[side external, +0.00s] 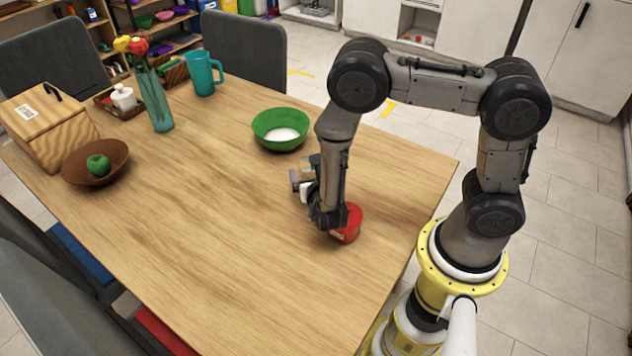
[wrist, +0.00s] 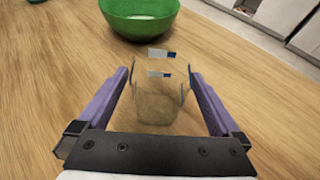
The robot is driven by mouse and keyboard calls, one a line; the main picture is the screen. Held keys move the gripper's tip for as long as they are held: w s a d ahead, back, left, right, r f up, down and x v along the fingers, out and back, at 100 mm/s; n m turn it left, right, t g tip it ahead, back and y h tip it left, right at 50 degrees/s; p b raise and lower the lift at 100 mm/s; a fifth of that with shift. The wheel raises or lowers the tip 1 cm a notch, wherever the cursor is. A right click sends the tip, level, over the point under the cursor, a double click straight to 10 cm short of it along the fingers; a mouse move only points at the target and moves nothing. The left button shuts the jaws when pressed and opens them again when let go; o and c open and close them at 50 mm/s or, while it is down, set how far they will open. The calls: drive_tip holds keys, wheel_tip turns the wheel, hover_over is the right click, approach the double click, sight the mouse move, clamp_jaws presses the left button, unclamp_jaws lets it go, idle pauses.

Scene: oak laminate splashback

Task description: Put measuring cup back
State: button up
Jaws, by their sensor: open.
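A clear, see-through cup (wrist: 160,105), which looks like the measuring cup, stands on the table between the purple fingers of my gripper (wrist: 159,76) in the wrist view. It has small blue and white marks near its top. My gripper is open, with a finger on either side of the cup; I cannot tell whether either finger touches it. In the side external view my gripper (side external: 303,182) is low over the table, and the cup is hard to make out there.
A green bowl (side external: 281,137) with white contents stands just beyond the cup. A red container (side external: 348,227) is partly hidden by my wrist. A teal mug (side external: 201,72), vase (side external: 157,100), brown bowl (side external: 84,172) and wooden box (side external: 60,143) stand left. The table's front middle is clear.

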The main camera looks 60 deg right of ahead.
drive_tip(key=v, duration=0.8)
drive_tip(key=s+d+r+m+g, duration=0.4)
drive_tip(key=r+m, duration=0.3)
drive_tip(key=m, duration=0.1)
drive_tip(key=s+d+r+m+g, duration=0.3)
drive_tip(key=s+r+m+g, duration=0.15)
drive_tip(key=r+m, duration=0.2)
drive_tip(key=s+a+r+m+t+y, duration=0.4)
drive_tip(key=s+a+r+m+y, duration=0.3)
drive_tip(key=m, duration=0.5)
drive_tip(key=shift+s+a+r+t+y, duration=0.2)
drive_tip(key=shift+s+r+t+y, duration=0.15)
drive_tip(key=shift+s+r+y, duration=0.7)
drive_tip(key=shift+w+r+m, duration=0.25)
drive_tip(key=shift+w+r, duration=0.05)
